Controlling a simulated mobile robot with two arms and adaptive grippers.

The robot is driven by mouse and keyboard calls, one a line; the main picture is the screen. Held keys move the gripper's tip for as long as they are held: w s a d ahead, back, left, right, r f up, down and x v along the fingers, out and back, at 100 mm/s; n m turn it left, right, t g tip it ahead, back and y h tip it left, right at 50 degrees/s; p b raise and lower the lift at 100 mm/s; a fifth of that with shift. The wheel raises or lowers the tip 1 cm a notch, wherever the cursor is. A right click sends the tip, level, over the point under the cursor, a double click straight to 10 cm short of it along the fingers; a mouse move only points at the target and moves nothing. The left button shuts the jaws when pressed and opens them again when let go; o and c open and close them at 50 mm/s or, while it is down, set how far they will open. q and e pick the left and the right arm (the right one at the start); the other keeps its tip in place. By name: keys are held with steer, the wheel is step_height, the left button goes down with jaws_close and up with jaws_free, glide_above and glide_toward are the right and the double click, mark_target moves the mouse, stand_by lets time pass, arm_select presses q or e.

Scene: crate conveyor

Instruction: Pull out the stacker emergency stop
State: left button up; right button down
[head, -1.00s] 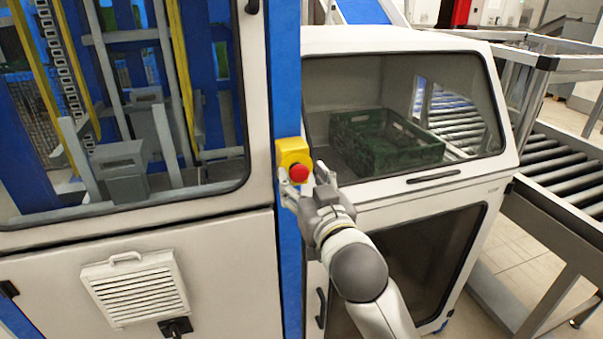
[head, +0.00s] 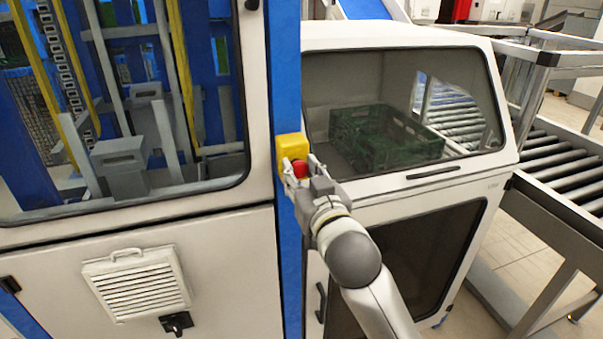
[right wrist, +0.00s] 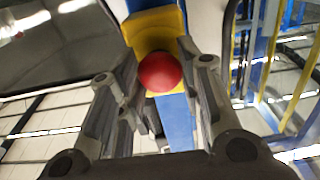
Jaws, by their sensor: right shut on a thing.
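The stacker emergency stop is a red mushroom button (head: 301,168) on a yellow box (head: 291,146), fixed to the blue post (head: 287,240). My right gripper (head: 301,170) is at the button, with one finger on each side, shut on it. In the right wrist view the red button (right wrist: 160,72) sits between the two fingers, with the yellow box (right wrist: 153,28) behind it. My left gripper is not in view.
Left of the post is the stacker cabinet with a window and a vent (head: 136,284). Right is a white housing (head: 480,185) with a window and a green crate (head: 375,145) inside. A roller conveyor (head: 560,165) stands at the far right.

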steer(key=shift+s+d+p, duration=0.2)
steer(key=shift+s+p, duration=0.3)
steer(key=shift+s, duration=0.15)
steer(key=c, duration=1)
jaws_free()
steer(key=v, duration=1.2)
